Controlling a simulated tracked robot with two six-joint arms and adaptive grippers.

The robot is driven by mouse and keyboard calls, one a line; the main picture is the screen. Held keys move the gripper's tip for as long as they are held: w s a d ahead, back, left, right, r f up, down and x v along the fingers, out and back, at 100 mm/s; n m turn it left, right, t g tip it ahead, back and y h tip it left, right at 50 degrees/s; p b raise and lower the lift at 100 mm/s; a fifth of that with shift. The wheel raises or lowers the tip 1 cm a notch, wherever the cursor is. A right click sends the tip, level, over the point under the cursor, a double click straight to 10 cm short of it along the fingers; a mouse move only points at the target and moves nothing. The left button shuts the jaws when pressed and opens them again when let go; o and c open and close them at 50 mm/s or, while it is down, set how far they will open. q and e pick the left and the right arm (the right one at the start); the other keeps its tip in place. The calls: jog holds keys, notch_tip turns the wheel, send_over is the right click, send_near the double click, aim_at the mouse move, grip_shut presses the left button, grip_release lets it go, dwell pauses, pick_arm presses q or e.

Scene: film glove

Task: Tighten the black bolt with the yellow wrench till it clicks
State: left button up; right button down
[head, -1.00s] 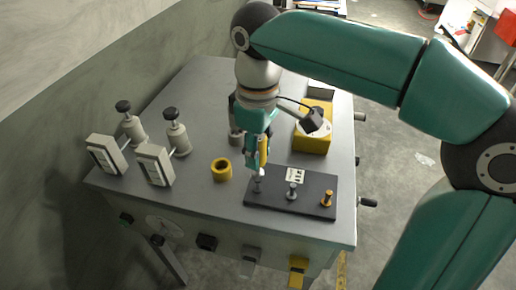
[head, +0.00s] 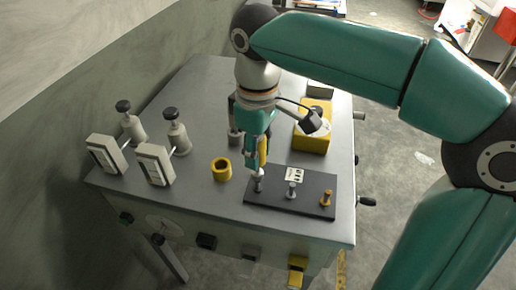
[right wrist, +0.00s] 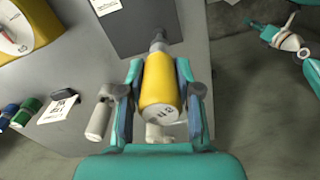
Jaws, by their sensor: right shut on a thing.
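My right gripper (head: 258,160) is shut on the yellow wrench (head: 263,150), which stands upright over the left end of the dark plate (head: 312,204). In the right wrist view the yellow wrench (right wrist: 160,88) lies between both fingers, with its dark tip against the plate (right wrist: 140,22).
A yellow ring-shaped holder (head: 221,170) and a grey one (head: 235,138) stand near the gripper. A yellow box with a dial (head: 313,138) is behind the plate. Two grey meters (head: 154,164) with knobbed posts stand at left.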

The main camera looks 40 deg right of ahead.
jog(key=shift+f+b, duration=0.5)
jog(key=shift+f, duration=0.3)
dwell(0.5)
jog(key=shift+m, duration=0.4)
jog(key=m+p, duration=0.1)
jog(key=m, duration=0.3)
jog(key=shift+m, duration=0.4)
jog(key=m+p, duration=0.1)
jog(key=m, duration=0.4)
jog(key=m+p, duration=0.1)
jog(key=m, duration=1.2)
jog(key=shift+f, duration=0.1)
jog(key=shift+p, duration=0.35)
jog(key=shift+r+p, duration=0.95)
jog(key=shift+r, duration=0.25)
